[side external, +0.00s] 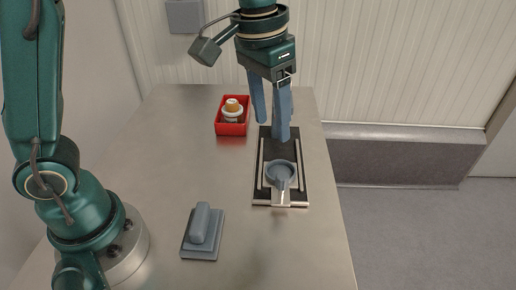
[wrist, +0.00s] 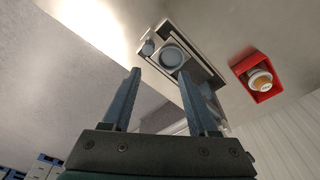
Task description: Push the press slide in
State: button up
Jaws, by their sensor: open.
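The press slide (side external: 280,174) is a blue-grey round cup with a short handle pointing to the near end. It sits on a black base (side external: 264,143) with two pale rails, close to the base's near edge. In the wrist view the slide's round cup (wrist: 172,57) shows beyond the fingertips, and part of the base is hidden by a finger. My gripper (side external: 270,128) has its two blue-grey fingers spread apart and empty, near the far part of the base. Both fingers also show in the wrist view (wrist: 159,73). I see no contact between the fingers and the slide.
A red tray (side external: 232,129) holding a white and orange round item (side external: 233,110) is left of the base. A grey block with a raised grip (side external: 201,232) lies nearer on the metal table (side external: 160,160). The table's right edge is close to the base. The table's middle left is clear.

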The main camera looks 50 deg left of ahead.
jog(key=g, duration=0.2)
send_over(282, 176)
jog(key=shift+m, duration=0.4)
notch_tip(282, 176, down, 5)
jog(key=shift+w+f, duration=0.1)
jog(key=shift+f, duration=2.65)
grip_shut()
jog(key=shift+r, duration=0.1)
